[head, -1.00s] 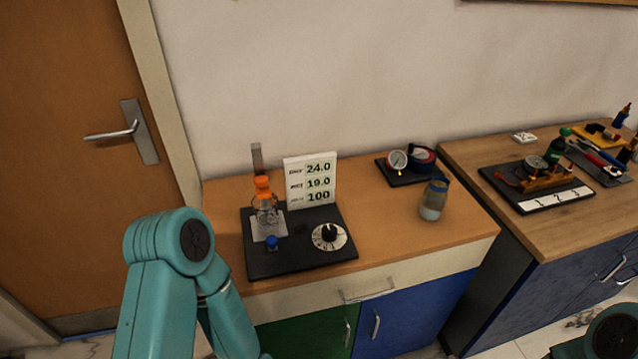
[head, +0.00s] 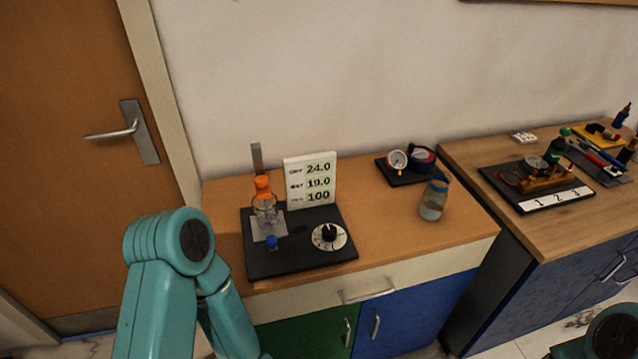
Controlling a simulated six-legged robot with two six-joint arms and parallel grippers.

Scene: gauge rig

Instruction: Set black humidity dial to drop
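The black dial (head: 329,234) sits on a round white scale plate (head: 341,240) at the front right of a black base board (head: 300,261). The marks around it are too small to read. Behind it stands a white display card (head: 311,181) with the numbers 24.0, 19.0 and 100. An orange-topped glass piece (head: 264,205) and a blue knob (head: 271,242) are on the board's left side. My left arm's teal links show at lower left, with its gripper out of view. A bit of my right arm shows at the lower right corner, with its gripper out of view.
A clear bottle (head: 433,200) stands to the right of the board. Behind it is a small black board with a round gauge (head: 397,161). A second bench (head: 540,225) at right holds tools and another gauge rig.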

